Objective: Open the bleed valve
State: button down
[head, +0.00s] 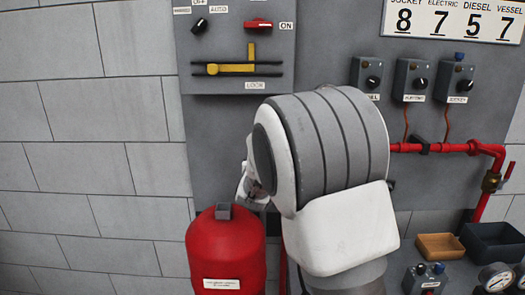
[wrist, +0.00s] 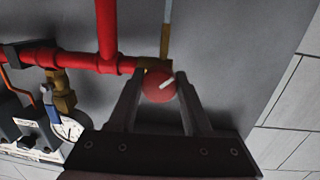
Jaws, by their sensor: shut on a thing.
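A round red knob (wrist: 159,88) with a white mark on its face shows in the wrist view, on a brass fitting at the end of a red pipe (wrist: 80,60); I take it to be the bleed valve. The white mark slants up to the right. My gripper (wrist: 158,84) has one finger on each side of the knob and is shut on it.
A red tank (head: 226,255) stands close left of my arm. A panel with a yellow latch (head: 230,69) is above. Switch boxes (head: 412,82), a red pipe (head: 430,148) and two trays (head: 440,246) (head: 495,243) are to the right. A gauge (wrist: 68,129) shows in the wrist view.

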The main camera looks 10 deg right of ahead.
jog(key=shift+n, duration=0.6)
jog(key=shift+p, duration=0.3)
jog(key=shift+c, duration=1.8)
grip_release()
jog(key=p+v, duration=0.1)
jog(key=v, duration=1.6)
jog(key=shift+s+a, duration=0.15)
jog(key=shift+a, duration=0.05)
jog(key=shift+f, duration=0.1)
